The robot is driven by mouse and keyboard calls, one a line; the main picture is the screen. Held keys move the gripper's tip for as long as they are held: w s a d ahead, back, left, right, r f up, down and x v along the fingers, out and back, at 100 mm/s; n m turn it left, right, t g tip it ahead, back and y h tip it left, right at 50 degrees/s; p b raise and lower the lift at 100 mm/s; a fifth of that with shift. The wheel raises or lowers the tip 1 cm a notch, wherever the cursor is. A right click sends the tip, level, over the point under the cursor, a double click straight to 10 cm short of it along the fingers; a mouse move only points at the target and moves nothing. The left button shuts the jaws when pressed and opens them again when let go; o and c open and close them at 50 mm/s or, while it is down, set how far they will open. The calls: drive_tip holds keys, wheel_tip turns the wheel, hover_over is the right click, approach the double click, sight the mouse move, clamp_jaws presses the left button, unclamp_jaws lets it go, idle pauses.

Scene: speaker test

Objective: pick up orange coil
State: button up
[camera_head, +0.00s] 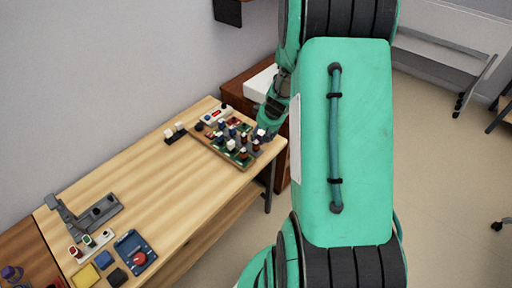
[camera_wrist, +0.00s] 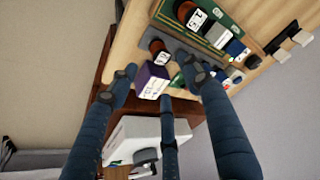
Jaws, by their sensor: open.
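Two orange-brown round parts with white labels show in the wrist view. One coil (camera_wrist: 157,46) is just beyond my fingertips, near the board's edge. The other (camera_wrist: 184,12) stands on the green board further up. I cannot tell for sure which is the orange coil. My gripper (camera_wrist: 160,74) is open, its blue fingers spread around a purple and white labelled block (camera_wrist: 152,83), with no grip on it visible. In the head view my gripper (camera_head: 268,122) is at the right end of the component board, by the orange-brown parts (camera_head: 243,154), partly hidden by my arm.
The green board (camera_head: 205,138) holds several crowded small components. The wooden table (camera_head: 130,185) has a clear middle. A grey fixture (camera_head: 85,215) and a blue tray (camera_head: 135,250) are at its near end. A white box (camera_wrist: 150,135) sits beyond the table's edge.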

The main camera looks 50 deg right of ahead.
sight(256, 142)
drive_tip(key=shift+b+x, duration=0.4)
drive_tip(key=shift+x, duration=2.05)
drive_tip(key=shift+f, duration=0.1)
drive_tip(key=shift+b+x, duration=0.75)
drive_tip(key=shift+x, duration=1.8)
drive_tip(key=shift+a, duration=0.15)
drive_tip(key=c, duration=1.1)
